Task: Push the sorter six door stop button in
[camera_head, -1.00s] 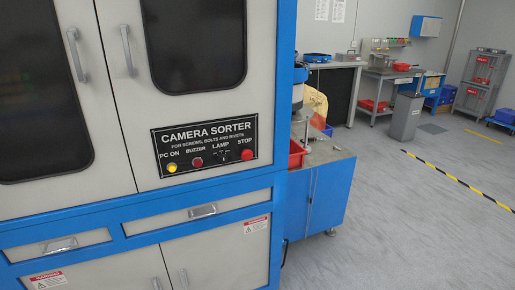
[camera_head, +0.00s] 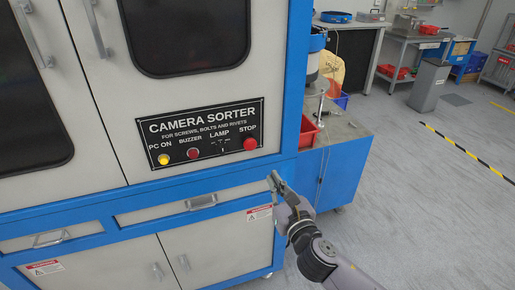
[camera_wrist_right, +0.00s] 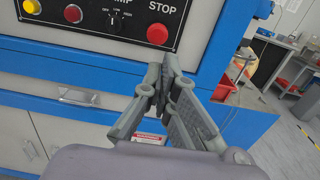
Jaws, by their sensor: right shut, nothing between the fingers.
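The red STOP button (camera_head: 250,144) is at the right end of the black CAMERA SORTER panel (camera_head: 205,121) on the cabinet front. In the right wrist view the STOP button (camera_wrist_right: 157,34) shows just above and left of the fingertips, with a gap between. My right gripper (camera_head: 272,178) is below and right of the button, in front of the blue frame. Its fingers are shut and empty, and they also show in the right wrist view (camera_wrist_right: 165,65). My left gripper is not in view.
The panel also has a yellow PC ON button (camera_head: 163,160), a dark red BUZZER button (camera_head: 193,153) and a LAMP switch (camera_head: 220,145). Drawers with a handle (camera_head: 201,200) lie below. A red bin (camera_head: 308,131) on a blue cabinet stands to the right. The floor at right is clear.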

